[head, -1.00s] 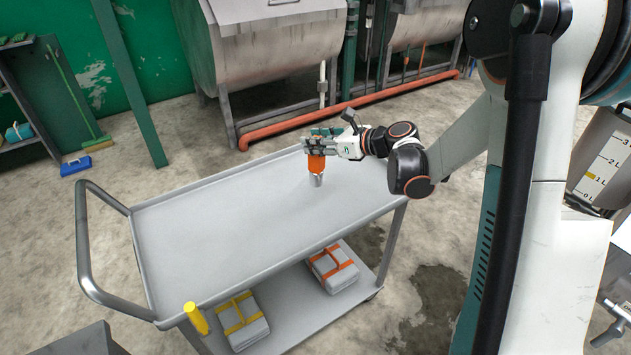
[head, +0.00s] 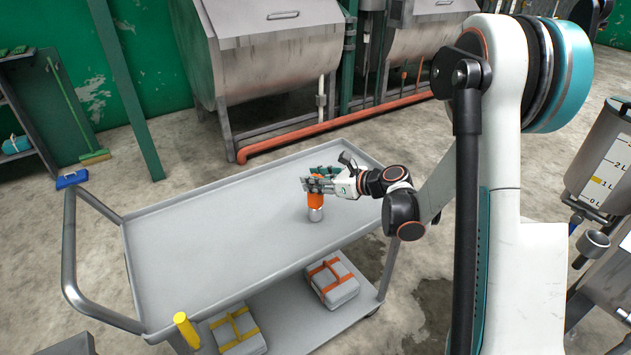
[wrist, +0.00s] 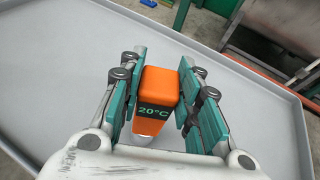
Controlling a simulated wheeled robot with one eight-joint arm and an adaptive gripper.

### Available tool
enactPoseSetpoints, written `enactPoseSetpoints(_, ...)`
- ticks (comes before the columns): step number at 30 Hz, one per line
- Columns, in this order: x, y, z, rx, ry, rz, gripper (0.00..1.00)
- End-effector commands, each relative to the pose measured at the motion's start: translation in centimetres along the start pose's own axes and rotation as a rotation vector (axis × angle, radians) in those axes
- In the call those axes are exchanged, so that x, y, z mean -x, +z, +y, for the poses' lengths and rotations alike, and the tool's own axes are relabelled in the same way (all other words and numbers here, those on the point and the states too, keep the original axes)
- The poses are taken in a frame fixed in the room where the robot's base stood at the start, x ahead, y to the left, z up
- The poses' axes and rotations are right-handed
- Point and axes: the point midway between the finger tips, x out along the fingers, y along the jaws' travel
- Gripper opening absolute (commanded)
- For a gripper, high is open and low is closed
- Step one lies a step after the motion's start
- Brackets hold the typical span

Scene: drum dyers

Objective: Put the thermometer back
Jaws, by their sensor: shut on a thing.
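The thermometer (head: 316,201) has an orange body and a silver lower end, and stands roughly upright over the right half of the grey trolley top (head: 220,222). I cannot tell whether its lower end touches the surface. My gripper (head: 318,186) reaches in from the right and is shut on the orange body. In the wrist view the thermometer (wrist: 157,92) sits between the teal finger pads of my gripper (wrist: 158,100), and its display reads 20°C. The silver end is mostly hidden there below the orange body.
The trolley top is otherwise bare. A yellow object (head: 187,330) is at its front left corner. Strapped bundles (head: 332,280) lie on its lower shelf. Steel drums (head: 275,50) and an orange pipe (head: 300,133) are behind. A tank with litre marks (head: 610,165) stands at right.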

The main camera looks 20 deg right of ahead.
Motion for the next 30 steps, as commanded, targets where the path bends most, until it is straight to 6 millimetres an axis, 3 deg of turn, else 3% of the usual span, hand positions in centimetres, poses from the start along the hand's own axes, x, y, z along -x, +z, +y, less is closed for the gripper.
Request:
enactPoseSetpoints(5,-0.1,-0.2,0.0,0.000,0.000,0.000,0.00)
enactPoseSetpoints(6,-0.1,-0.2,0.0,0.000,0.000,0.000,0.35)
enactPoseSetpoints(8,-0.1,-0.2,0.0,0.000,0.000,0.000,0.49)
enactPoseSetpoints(9,-0.1,-0.2,0.0,0.000,0.000,0.000,0.51)
enactPoseSetpoints(21,0.2,0.1,0.0,0.000,-0.001,0.000,0.51)
enactPoseSetpoints(26,2.6,0.2,-0.1,-0.002,-0.003,0.000,0.51)
enactPoseSetpoints(30,5.6,0.3,-0.1,-0.002,-0.003,0.000,0.51)
